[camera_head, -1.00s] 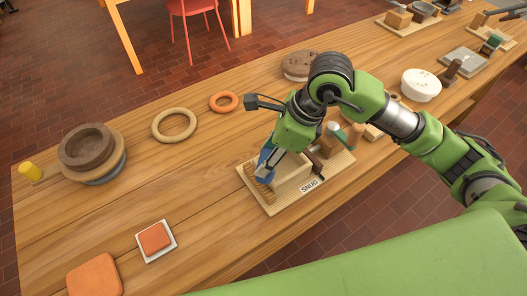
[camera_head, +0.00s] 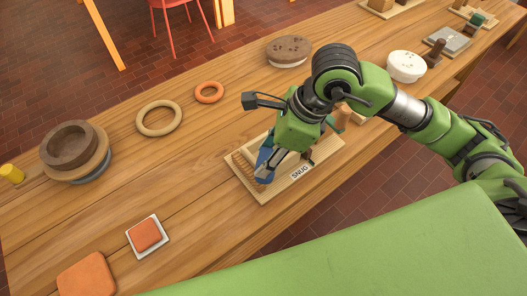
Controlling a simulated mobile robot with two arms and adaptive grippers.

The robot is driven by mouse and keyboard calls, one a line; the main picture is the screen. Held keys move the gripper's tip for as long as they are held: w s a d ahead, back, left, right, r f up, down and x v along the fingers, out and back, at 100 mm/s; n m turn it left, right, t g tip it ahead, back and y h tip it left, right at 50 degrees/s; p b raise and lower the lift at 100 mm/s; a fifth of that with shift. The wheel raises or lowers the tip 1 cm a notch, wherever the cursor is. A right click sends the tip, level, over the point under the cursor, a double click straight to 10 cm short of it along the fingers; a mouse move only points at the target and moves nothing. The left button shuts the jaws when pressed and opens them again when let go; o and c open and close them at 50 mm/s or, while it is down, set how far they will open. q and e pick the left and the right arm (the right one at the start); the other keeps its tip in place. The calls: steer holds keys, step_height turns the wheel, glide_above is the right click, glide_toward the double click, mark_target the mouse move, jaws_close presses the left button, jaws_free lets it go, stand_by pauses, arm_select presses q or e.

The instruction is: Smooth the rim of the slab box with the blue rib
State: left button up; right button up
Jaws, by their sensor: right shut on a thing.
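My right gripper (camera_head: 268,161) is shut on the blue rib (camera_head: 264,167) and points down over a pale wooden tray (camera_head: 272,198) labelled SNUG. The rib is partly hidden by the fingers. A tan box-like shape (camera_head: 289,167) stands in the tray just right of the rib, largely hidden by my gripper; I cannot tell whether it is the slab box or whether the rib touches its rim. My left gripper is not in view.
A brown bowl (camera_head: 68,146) on a round stand, a tan ring (camera_head: 159,118), an orange ring (camera_head: 209,92) and a speckled brown disc (camera_head: 289,48) lie on the bench. An orange square (camera_head: 145,234) sits front left. A white round pot (camera_head: 406,66) stands right.

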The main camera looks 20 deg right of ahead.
steer(key=shift+w+d+f+b, duration=0.1)
steer(key=shift+w+d+b, duration=0.15)
steer(key=shift+d, duration=0.25)
steer(key=shift+w+d+r+b, duration=0.1)
steer(key=shift+d+b, duration=0.25)
steer(key=shift+d, duration=0.2)
steer(key=shift+w+d+f+b, duration=0.1)
steer(key=shift+w+d+b, duration=0.15)
steer(key=shift+d, duration=0.25)
steer(key=shift+w+d+b, duration=0.1)
steer(key=shift+d+b, duration=0.25)
steer(key=shift+d, duration=0.1)
steer(key=shift+w+d+b, duration=0.35)
steer(key=shift+d+b, duration=0.1)
steer(key=shift+d, duration=0.45)
steer(key=shift+w+d+b, duration=0.3)
steer(key=shift+d+b, duration=0.2)
steer(key=shift+d, duration=0.35)
steer(key=shift+w+d+b, duration=0.35)
steer(key=shift+d+b, duration=0.1)
steer(key=shift+d, duration=0.45)
steer(key=shift+r, duration=0.2)
step_height(320, 180, up, 6)
steer(key=p, duration=0.4)
